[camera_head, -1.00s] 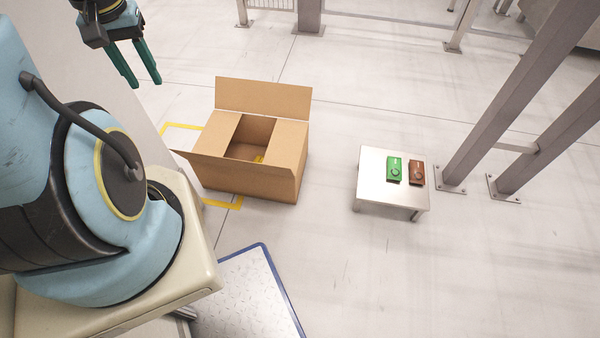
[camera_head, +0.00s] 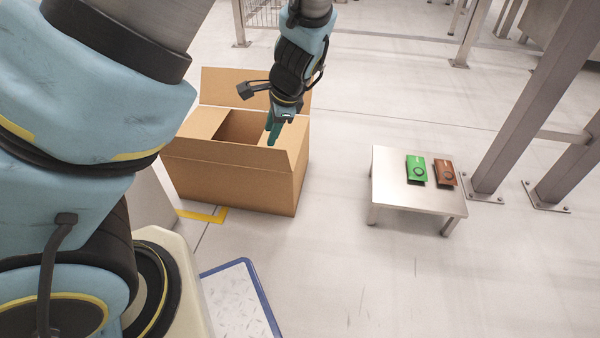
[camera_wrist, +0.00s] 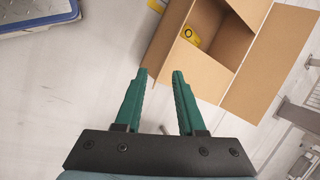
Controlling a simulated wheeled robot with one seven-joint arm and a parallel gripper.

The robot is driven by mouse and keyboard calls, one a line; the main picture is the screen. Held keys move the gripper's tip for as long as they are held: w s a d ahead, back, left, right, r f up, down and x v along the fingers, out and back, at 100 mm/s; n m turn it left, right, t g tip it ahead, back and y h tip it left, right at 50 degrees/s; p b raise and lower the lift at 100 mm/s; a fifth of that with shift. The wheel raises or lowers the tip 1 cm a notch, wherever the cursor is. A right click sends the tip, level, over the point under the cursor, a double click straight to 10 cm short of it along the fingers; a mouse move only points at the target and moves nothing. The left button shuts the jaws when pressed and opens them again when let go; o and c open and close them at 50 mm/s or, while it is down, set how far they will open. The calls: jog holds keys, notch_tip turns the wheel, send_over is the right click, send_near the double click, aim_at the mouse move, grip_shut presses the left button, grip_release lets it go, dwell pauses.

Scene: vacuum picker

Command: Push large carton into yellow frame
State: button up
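The large carton (camera_head: 235,185) is an open brown box on the floor, its flaps partly up. It also shows in the wrist view (camera_wrist: 173,42), with a small yellow item (camera_wrist: 190,36) inside. The yellow frame (camera_head: 206,216) is a floor marking; only a corner shows at the carton's lower left, the rest hidden by the carton and my arm. My gripper (camera_head: 273,131) appears over the carton's right part in the head view. In the wrist view its green fingers (camera_wrist: 160,72) are apart with nothing between them, beside the carton; contact cannot be told.
A low metal table (camera_head: 385,190) stands right of the carton, with a green item (camera_head: 416,169) and a brown item (camera_head: 445,172) on it. Grey posts (camera_head: 520,120) stand beyond it. A blue-edged plate (camera_head: 240,300) lies at the lower middle. Floor between carton and table is clear.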

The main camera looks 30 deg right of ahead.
aim_at(288, 160)
jog(key=s+d+f+m+t+b, duration=0.1)
jog(key=s+d+f+m+b, duration=0.1)
jog(key=d+f+m+b, duration=0.2)
jog(key=shift+d+f+t+h, duration=0.3)
jog(key=shift+d+f, duration=0.7)
jog(key=shift+d, duration=0.2)
jog(key=b+x, duration=0.5)
jog(key=x, duration=0.6)
jog(key=shift+r+b, duration=0.1)
jog(key=shift+b, duration=0.2)
grip_shut()
